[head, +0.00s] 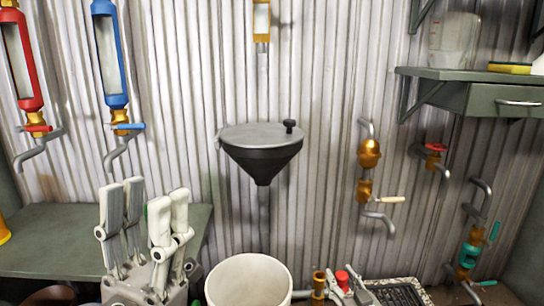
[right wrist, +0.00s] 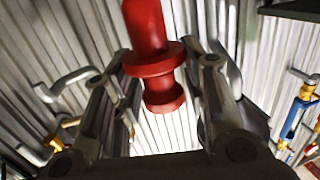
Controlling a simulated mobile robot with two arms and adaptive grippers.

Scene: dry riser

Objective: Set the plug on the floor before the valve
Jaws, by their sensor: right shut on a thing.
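A red plug (right wrist: 157,60), with a round flange and a narrower neck, is held between the fingers of my right gripper (right wrist: 168,75) in the right wrist view. In the head view the plug (head: 342,278) shows as a small red top at the bottom edge, at my right gripper (head: 350,287). My left gripper (head: 145,225) stands at lower left with its fingers apart and nothing between them. Several valves are on the wall: a brass one with a pale lever (head: 364,190), one with a red handle (head: 434,155) and one with a teal handle (head: 470,252). The floor is largely hidden.
A white bucket (head: 248,282) stands between my grippers. A brass fitting (head: 318,284) is just left of the plug. A black funnel (head: 262,150) hangs on the corrugated wall. A green bench (head: 50,240) is at left; a shelf with a drawer (head: 500,97) is at upper right.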

